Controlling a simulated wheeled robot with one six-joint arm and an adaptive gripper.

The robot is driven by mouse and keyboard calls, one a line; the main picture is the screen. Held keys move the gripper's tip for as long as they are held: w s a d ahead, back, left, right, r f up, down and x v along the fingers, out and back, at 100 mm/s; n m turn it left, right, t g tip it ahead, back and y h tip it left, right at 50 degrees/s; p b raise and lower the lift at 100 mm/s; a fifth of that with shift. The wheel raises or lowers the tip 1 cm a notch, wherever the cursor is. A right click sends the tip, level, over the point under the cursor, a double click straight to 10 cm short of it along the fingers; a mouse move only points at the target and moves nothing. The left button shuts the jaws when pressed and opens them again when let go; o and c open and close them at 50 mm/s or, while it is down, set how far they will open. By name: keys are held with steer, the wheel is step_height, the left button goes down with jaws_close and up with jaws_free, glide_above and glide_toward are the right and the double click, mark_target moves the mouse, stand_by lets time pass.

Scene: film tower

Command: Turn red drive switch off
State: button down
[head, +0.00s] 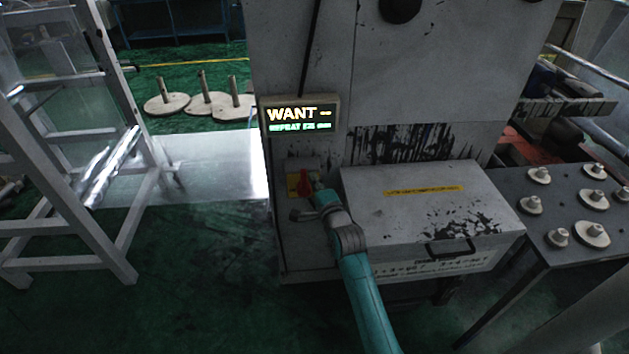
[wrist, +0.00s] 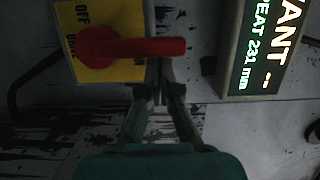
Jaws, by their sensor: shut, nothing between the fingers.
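The red drive switch (head: 304,182) sits on a yellow plate (head: 292,186) low on the left of the grey machine's front. In the wrist view the red switch handle (wrist: 140,47) lies level, its free end to the right.
A lit display (head: 299,116) reading WANT and REPEAT hangs above the switch. A grey box (head: 430,210) juts out right of my gripper. A side table (head: 510,190) with several stepped discs stands at right, a metal frame (head: 75,150) at left. Green floor (head: 200,290) is open at front left.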

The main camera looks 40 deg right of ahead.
steer(key=shift+w+a+r+n, duration=0.2)
steer(key=shift+a+n, duration=0.1)
steer(key=shift+n, duration=0.3)
steer(key=a+n, duration=0.1)
steer(key=w+n+g, duration=0.1)
steer(key=n, duration=0.1)
steer(key=shift+w+a+r, duration=0.1)
steer(key=shift+a+r, duration=0.1)
steer(key=shift+a, duration=0.2)
steer(key=n, duration=0.1)
steer(key=w+a+n+g, duration=0.1)
steer(key=a+n, duration=0.1)
steer(key=shift+w+a+f+n, duration=0.15)
steer(key=shift+w+f+n, duration=0.15)
steer(key=shift+n, duration=0.1)
steer(key=shift+w+a+f+n+g+h, duration=0.35)
steer(key=shift+a+f+n+g+h, duration=0.25)
steer(key=shift+n, duration=0.65)
steer(key=shift+w+a+f+n+g+h, duration=0.25)
steer(key=shift+w+a+f+n, duration=0.2)
steer(key=shift+f+n, duration=0.6)
steer(key=shift+w+a+f+n+g+h, duration=0.3)
steer(key=shift+a+f+n+g+h, duration=0.25)
steer(key=shift+n, duration=0.95)
